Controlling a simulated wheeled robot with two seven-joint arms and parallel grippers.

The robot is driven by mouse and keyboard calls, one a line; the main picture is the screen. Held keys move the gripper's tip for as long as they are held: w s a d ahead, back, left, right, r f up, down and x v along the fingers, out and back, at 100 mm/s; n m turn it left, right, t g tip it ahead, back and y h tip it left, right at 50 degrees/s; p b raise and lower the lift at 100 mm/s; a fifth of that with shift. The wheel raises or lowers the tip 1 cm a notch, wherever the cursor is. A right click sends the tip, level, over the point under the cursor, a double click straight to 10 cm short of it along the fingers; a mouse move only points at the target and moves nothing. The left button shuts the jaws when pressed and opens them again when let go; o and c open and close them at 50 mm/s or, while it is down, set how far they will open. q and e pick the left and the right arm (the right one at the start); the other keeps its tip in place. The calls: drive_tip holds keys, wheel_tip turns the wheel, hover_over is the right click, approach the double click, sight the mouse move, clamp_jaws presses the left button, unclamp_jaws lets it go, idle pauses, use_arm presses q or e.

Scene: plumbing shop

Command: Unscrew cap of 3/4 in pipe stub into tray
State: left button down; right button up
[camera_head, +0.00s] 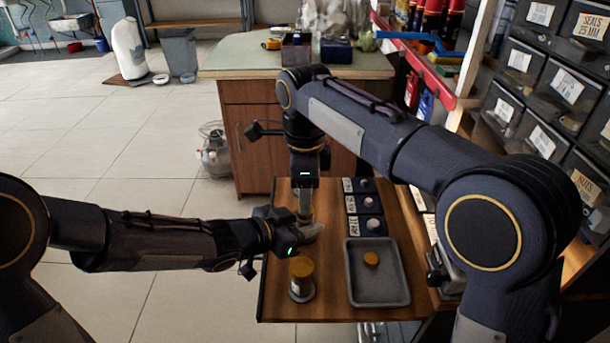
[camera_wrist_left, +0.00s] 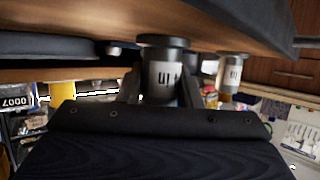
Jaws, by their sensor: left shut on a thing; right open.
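My left gripper (camera_head: 300,228) comes in from the left and is shut on a labelled pipe stub. The left wrist view, upside down, shows this stub (camera_wrist_left: 162,72) between the fingers, its dark base against the board; its label is not fully legible. My right gripper (camera_head: 304,200) points straight down above the same area and is open; its fingertips and the held stub's top are hard to make out. Another stub (camera_head: 301,287) with an orange cap (camera_head: 301,267) stands upright nearer me. The grey tray (camera_head: 378,296) lies to the right, with one orange cap (camera_head: 371,259) in it.
Three labelled dark blocks with round grey pieces (camera_head: 373,225) stand in a row behind the tray. Another labelled stub (camera_wrist_left: 232,72) shows in the left wrist view. A bin rack (camera_head: 545,80) stands right; a cabinet (camera_head: 255,120) stands behind the wooden board.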

sight(305, 224)
drive_tip(key=shift+f, duration=1.7)
